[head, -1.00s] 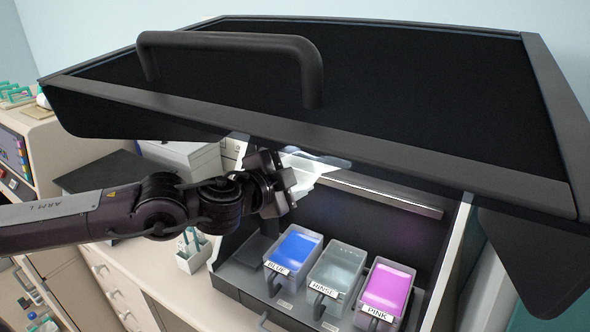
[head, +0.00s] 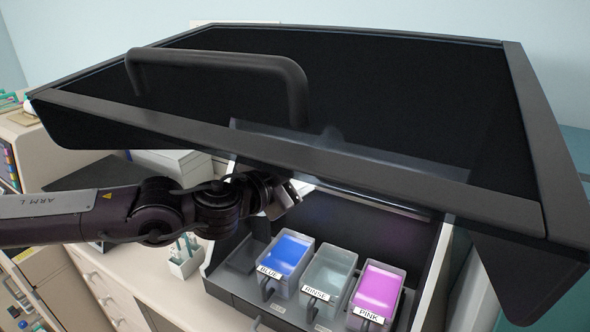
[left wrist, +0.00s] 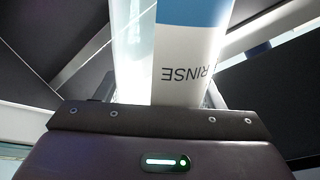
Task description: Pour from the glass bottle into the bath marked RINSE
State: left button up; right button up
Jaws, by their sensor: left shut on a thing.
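The bath marked RINSE (head: 330,265) is a clear tub of pale grey-green liquid, between the BLUE bath (head: 287,262) and the PINK bath (head: 378,290). My left gripper (head: 288,193) is above and behind the BLUE bath, under the front edge of the dark hood. It is shut on the glass bottle (left wrist: 132,55), which fills the middle of the left wrist view. Its white and blue label reads RINSE upside down in that view. In the head view the bottle is mostly hidden by the hood, and its tilt is unclear. My right gripper is out of view.
The dark hood sash (head: 330,85) with its bar handle overhangs the baths and leaves an opening below its front edge. A small rack with green-topped items (head: 185,257) stands on the counter left of the baths. Drawers are below the counter.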

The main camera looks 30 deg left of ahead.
pick_arm(q)
jog(key=d+n, duration=0.3)
jog(key=shift+d+r+t+h+b, duration=0.2)
jog(key=shift+r+t+h+b, duration=0.1)
jog(key=shift+t+b, duration=0.1)
jog(key=shift+d+r+n, duration=0.2)
jog(key=shift+d+n, duration=0.4)
jog(key=shift+n, duration=0.2)
jog(key=shift+s+f, duration=0.1)
jog(key=d+n, duration=0.1)
jog(key=d+n+b, duration=0.1)
jog(key=d+b, duration=0.1)
jog(key=shift+f+n+t+h, duration=0.3)
jog(key=shift+n, duration=0.1)
